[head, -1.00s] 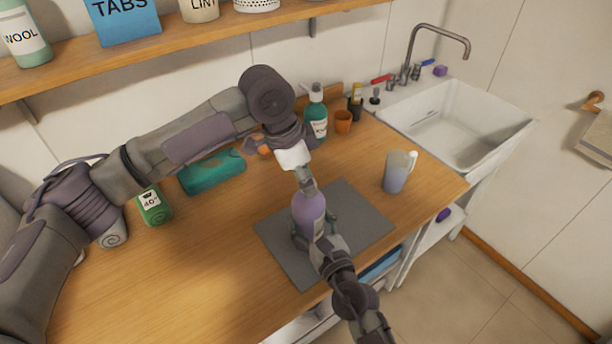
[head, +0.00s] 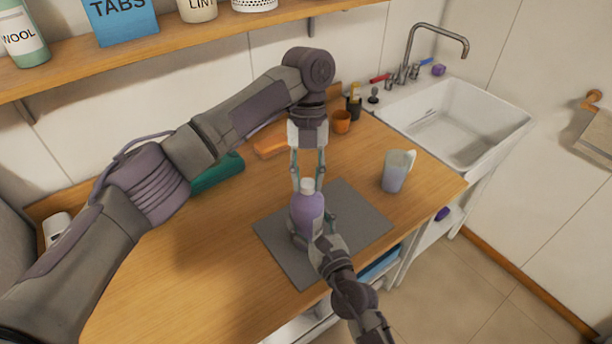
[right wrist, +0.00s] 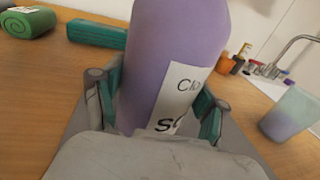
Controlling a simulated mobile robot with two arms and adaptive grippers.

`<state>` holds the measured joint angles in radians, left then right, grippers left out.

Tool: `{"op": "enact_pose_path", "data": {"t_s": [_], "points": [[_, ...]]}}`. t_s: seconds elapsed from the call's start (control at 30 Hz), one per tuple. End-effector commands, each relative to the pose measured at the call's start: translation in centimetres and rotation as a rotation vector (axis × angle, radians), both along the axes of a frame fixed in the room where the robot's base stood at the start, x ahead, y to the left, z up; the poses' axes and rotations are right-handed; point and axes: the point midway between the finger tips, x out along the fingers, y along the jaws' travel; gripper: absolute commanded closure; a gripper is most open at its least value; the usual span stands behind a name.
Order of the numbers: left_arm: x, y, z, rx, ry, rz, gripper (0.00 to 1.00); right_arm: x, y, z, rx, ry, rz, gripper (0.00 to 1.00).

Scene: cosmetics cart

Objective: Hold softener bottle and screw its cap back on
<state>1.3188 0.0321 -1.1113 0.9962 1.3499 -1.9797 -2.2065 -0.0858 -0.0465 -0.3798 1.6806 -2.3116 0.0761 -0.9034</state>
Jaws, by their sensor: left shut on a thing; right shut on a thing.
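The lilac softener bottle (head: 305,213) stands upright on the grey mat (head: 360,222). It also fills the middle of the right wrist view (right wrist: 178,60), its label turned partly to the right. My right gripper (head: 314,232) is shut around the bottle's body, with a finger on each side. A pale cap (head: 307,186) sits at the bottle's top. My left gripper (head: 308,187) comes straight down from above, its two fingers shut on the cap. Whether the cap's thread is engaged cannot be seen.
A jug of lilac liquid (head: 396,172) stands right of the mat. An orange cup (head: 341,122) and the sink (head: 455,122) are behind. A teal item (head: 218,172) lies at the left, partly behind my left arm. The front-left counter is clear.

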Motion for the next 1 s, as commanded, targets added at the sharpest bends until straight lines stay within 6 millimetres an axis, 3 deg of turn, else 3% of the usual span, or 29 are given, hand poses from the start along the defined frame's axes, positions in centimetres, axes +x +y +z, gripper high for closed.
{"op": "enact_pose_path", "data": {"t_s": [0.2,0.33,0.5,0.77,0.8,0.9,1.0], "points": [[-0.01,-0.27,0.13,0.005,-0.004,-0.507,0.82,-0.01,-0.03,-0.06,-0.001,0.000,0.000,1.00],[-0.10,-0.34,0.07,0.002,-0.003,-0.736,0.82,-0.01,-0.04,-0.07,-0.001,0.000,-0.001,1.00],[-0.11,-0.35,0.04,0.001,0.000,-0.854,0.82,-0.01,-0.04,-0.07,-0.001,0.000,-0.001,1.00],[-0.12,-0.36,0.03,-0.001,0.000,-0.857,0.82,-0.01,-0.04,-0.07,-0.001,0.000,-0.001,1.00],[-0.12,-0.35,0.03,-0.001,0.000,-0.857,0.64,-0.01,-0.04,-0.07,-0.001,0.000,-0.001,1.00],[-0.12,-0.35,0.02,-0.002,0.000,-0.856,0.47,-0.01,-0.04,-0.07,-0.001,0.000,-0.001,1.00],[-0.13,-0.36,0.00,-0.002,0.000,-0.856,0.44,-0.01,-0.04,-0.07,-0.001,0.000,0.000,1.00]]}}
